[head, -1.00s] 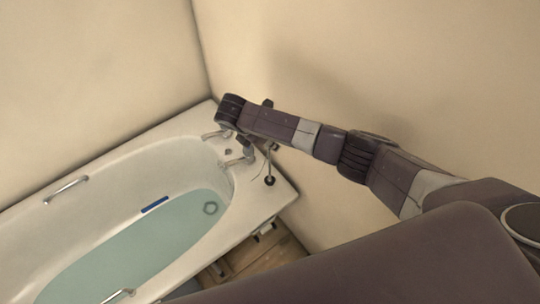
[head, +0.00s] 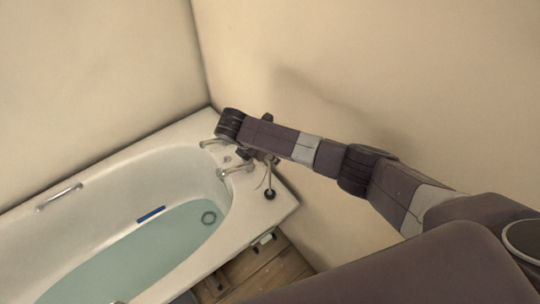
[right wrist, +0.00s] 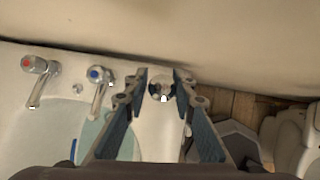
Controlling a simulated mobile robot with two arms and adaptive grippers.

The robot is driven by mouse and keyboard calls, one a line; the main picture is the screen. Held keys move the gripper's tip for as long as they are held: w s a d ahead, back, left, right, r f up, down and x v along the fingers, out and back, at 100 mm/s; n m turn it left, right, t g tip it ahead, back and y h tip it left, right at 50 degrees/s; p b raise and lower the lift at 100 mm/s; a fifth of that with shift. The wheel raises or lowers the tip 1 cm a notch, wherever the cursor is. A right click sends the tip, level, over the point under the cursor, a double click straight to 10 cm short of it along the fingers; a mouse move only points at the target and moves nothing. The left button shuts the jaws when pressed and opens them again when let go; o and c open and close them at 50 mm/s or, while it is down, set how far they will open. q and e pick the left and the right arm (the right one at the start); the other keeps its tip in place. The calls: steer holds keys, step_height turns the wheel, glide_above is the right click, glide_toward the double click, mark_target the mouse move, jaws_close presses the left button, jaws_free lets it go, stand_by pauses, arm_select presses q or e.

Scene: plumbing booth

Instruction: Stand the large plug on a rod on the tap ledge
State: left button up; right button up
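The large plug on a rod (head: 269,194) stands on the tap ledge (head: 285,206) near the tub's right corner, dark base down, its thin rod rising towards my right gripper (head: 258,155). In the right wrist view the plug (right wrist: 162,88) shows as a round dark and pale shape between the fingertips of my right gripper (right wrist: 161,80). The blue-padded fingers are spread, with a gap on each side of the plug. The arm hides part of the gripper in the head view. My left gripper is not in view.
Two taps, red-topped (right wrist: 36,72) and blue-topped (right wrist: 98,80), stand left of the plug. The bathtub (head: 185,165) holds water, with a blue strip (head: 151,214) at its edge. Walls close in behind the ledge. Wooden floor (head: 262,268) lies beside the tub.

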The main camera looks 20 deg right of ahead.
steer(key=shift+o, duration=1.2)
steer(key=shift+r, duration=0.15)
steer(key=v, duration=1.2)
steer(key=shift+b, duration=0.4)
